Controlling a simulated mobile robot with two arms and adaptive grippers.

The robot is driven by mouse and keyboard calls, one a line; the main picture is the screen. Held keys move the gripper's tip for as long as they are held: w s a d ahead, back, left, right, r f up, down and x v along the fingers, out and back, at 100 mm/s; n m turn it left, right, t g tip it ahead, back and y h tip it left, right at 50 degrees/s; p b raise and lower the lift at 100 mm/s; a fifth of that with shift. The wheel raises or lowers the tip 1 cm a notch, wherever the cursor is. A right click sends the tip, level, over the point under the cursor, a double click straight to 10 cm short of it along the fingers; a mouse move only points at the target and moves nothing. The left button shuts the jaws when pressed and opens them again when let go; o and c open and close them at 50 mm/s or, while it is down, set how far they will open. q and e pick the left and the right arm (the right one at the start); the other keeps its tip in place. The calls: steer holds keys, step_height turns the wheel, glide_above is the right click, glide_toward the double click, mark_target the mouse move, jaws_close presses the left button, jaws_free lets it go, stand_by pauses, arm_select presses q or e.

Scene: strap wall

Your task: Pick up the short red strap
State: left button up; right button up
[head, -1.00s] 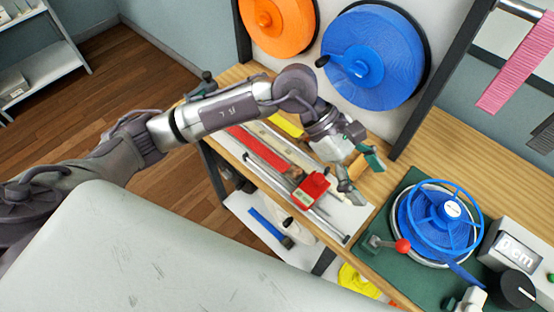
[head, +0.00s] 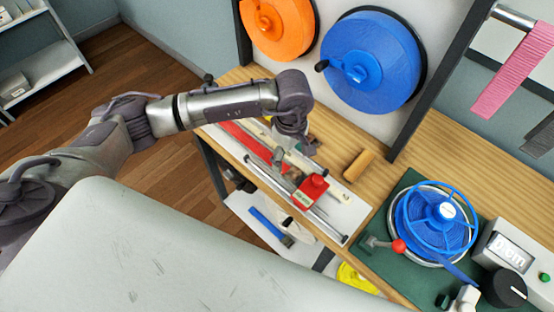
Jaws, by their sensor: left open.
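A flat red strap (head: 241,137) lies lengthwise on a pale board on the workbench, among other long strips. Its near right part is partly hidden by my left gripper. My left gripper (head: 292,154) is open and points down over the board, above the strap's right part. I cannot tell whether its fingers touch the strap. Nothing shows held between them. My right gripper is not in view.
A red block with a label (head: 311,191) and thin metal rods (head: 325,224) lie near the strap. A wooden block (head: 358,165) is to the right. A blue reel winder (head: 440,215) stands on a green mat (head: 410,284). Blue (head: 372,60) and orange (head: 280,25) spools hang behind.

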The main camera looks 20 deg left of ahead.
mark_target(288, 168)
arm_select(q)
steer(key=shift+s+f+p, duration=0.15)
steer(key=shift+f+p, duration=0.15)
steer(key=shift+f, duration=0.05)
step_height(288, 168, down, 4)
steer(key=shift+s+d+r+p, duration=0.15)
steer(key=shift+r+p, duration=0.05)
steer(key=shift+p, duration=0.7)
steer(key=shift+f, duration=0.5)
steer(key=c, duration=1.3)
